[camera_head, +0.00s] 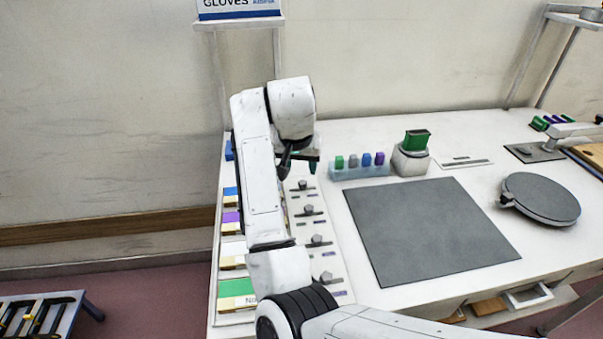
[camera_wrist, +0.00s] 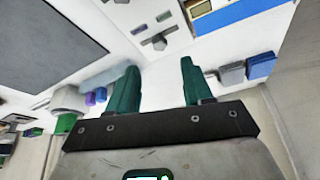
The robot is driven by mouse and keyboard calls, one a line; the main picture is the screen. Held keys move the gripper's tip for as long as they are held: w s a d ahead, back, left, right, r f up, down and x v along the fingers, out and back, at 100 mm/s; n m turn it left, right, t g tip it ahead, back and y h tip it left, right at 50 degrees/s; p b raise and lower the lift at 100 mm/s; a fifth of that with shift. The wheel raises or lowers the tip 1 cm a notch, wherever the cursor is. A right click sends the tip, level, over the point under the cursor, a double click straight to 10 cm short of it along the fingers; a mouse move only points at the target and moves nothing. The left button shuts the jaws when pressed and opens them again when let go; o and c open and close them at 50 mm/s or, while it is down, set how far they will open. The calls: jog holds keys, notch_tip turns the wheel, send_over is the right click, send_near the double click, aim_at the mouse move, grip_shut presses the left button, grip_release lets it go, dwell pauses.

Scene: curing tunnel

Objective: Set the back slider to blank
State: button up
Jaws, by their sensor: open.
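A white panel with a column of dark-knobbed sliders lies on the left part of the table. The back slider (camera_head: 303,186) is the farthest of them, just below my gripper in the head view. A slider (camera_wrist: 158,42) with a grey knob shows in the wrist view, beyond the fingertips, beside a green mark and a purple mark; it appears to be the back one. Which mark the knob is set to is too small to tell. My gripper (camera_wrist: 158,85) has green fingers, apart and empty, not touching the slider. In the head view my arm partly hides the panel.
Coloured label strips and boxes (camera_head: 236,290) line the table's left edge. A clear rack (camera_head: 358,171) of small coloured blocks and a grey holder with a green block (camera_head: 416,140) stand right of my gripper. A dark grey mat (camera_head: 430,230) lies flat and bare.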

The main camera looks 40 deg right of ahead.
jog(key=shift+v, duration=1.5)
